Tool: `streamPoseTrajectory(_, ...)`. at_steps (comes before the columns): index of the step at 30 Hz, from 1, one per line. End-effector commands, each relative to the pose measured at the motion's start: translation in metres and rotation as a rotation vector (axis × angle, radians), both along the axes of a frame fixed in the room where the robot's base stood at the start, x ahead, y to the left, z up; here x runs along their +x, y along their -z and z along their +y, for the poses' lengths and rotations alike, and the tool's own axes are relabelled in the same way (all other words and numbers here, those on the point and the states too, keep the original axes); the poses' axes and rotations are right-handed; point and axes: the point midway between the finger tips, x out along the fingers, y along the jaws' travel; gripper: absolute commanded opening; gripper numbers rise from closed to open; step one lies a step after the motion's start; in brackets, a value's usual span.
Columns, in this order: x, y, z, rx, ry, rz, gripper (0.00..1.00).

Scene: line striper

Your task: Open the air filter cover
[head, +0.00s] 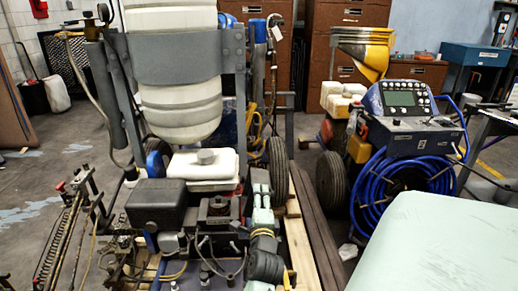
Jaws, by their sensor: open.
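The line striper's engine stands in the left half of the head view. A black box-shaped cover (157,203) on the left of the engine looks like the air filter cover. It sits flat and appears closed. A white fuel tank (202,166) with a grey cap stands just behind it. I cannot make out the cover's latch or fastener at this size.
A large white tank (178,98) in a grey frame rises above the engine. A second machine with a coiled blue hose (403,208) stands to the right. A smooth pale green surface (440,248) fills the lower right corner. Bare floor shows at the left.

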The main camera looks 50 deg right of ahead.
Motion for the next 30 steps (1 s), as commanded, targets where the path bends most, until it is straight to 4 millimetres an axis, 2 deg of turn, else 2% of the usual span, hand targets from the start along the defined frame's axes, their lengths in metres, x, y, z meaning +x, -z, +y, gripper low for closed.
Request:
streamPoseTrajectory(11,-0.006,0.001,0.007,0.001,0.0,0.002,0.48)
streamPoseTrajectory(24,-0.061,0.001,0.072,0.0,-0.001,0.004,0.48)
streamPoseTrajectory(30,-0.075,0.001,0.088,0.001,0.0,0.002,0.48)
